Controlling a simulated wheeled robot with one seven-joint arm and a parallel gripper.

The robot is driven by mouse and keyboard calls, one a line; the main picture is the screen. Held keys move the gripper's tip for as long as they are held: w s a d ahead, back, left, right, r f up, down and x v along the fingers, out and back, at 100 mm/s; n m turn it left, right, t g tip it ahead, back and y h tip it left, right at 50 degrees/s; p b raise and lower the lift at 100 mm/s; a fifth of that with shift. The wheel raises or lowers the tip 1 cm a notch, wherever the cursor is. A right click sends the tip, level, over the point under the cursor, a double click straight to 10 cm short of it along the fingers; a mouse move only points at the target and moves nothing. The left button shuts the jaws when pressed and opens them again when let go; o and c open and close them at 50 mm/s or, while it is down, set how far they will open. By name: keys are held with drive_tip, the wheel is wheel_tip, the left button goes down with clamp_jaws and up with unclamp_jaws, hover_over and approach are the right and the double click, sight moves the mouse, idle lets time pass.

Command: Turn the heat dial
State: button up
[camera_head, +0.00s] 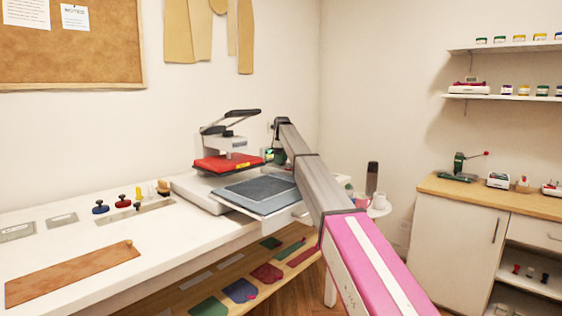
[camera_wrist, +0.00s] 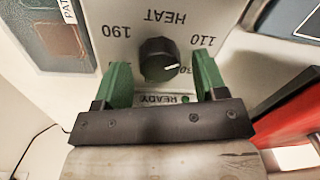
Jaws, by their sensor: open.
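The heat dial (camera_wrist: 158,58) is a black round knob with a white pointer line on a light panel in the wrist view. The panel shows HEAT, 190, 110 and READY upside down, and a partly hidden number. My gripper (camera_wrist: 163,75) has green fingers, open, one on each side of the dial with gaps between. In the head view the heat press (camera_head: 228,165) with a red upper plate stands on the white table, and my arm reaches to its right side. The dial is hidden there.
A grey pad (camera_head: 256,192) lies on the lower plate of the press. The white table (camera_head: 170,240) holds several stamps and a brown leather piece (camera_head: 72,273). A pink mug (camera_head: 361,200) stands beyond my arm. A wooden-topped cabinet (camera_head: 460,230) stands at right.

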wheel_tip(320, 180, up, 11)
drive_tip(key=shift+w+f, duration=0.2)
drive_tip(key=shift+w, duration=0.1)
drive_tip(key=shift+d, duration=0.1)
